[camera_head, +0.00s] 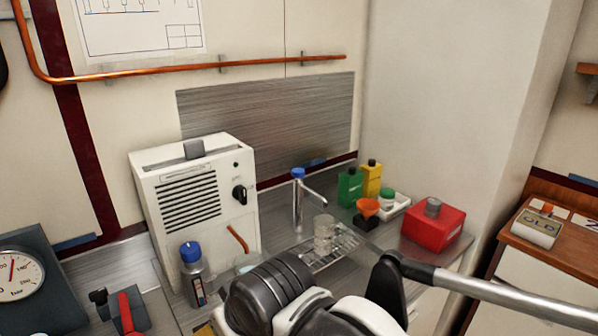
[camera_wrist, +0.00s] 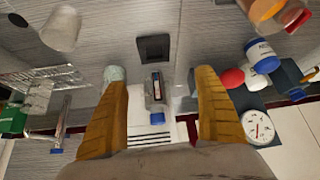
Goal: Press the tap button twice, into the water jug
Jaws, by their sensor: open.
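The tap (camera_head: 298,205) is a steel post with a blue button (camera_head: 298,172) on top and a spout reaching right. A clear vessel (camera_head: 323,234), which looks like the water jug, stands upright on the wire rack (camera_head: 345,243) below the spout's end. In the wrist view the tap (camera_wrist: 63,118) is at the left, its blue top low and small. My gripper (camera_wrist: 160,78) is open, its two yellow-brown fingers apart with nothing held. It is above the counter, to the side of the tap and apart from it. In the head view my arm hides the fingers.
A white machine (camera_head: 200,195) stands left of the tap, with a blue-capped bottle (camera_head: 193,272) in front; the bottle also shows between my fingers (camera_wrist: 156,92). Green (camera_head: 350,187) and yellow (camera_head: 371,178) containers and a red can (camera_head: 433,224) are right. A white cup (camera_wrist: 60,28) stands near the rack.

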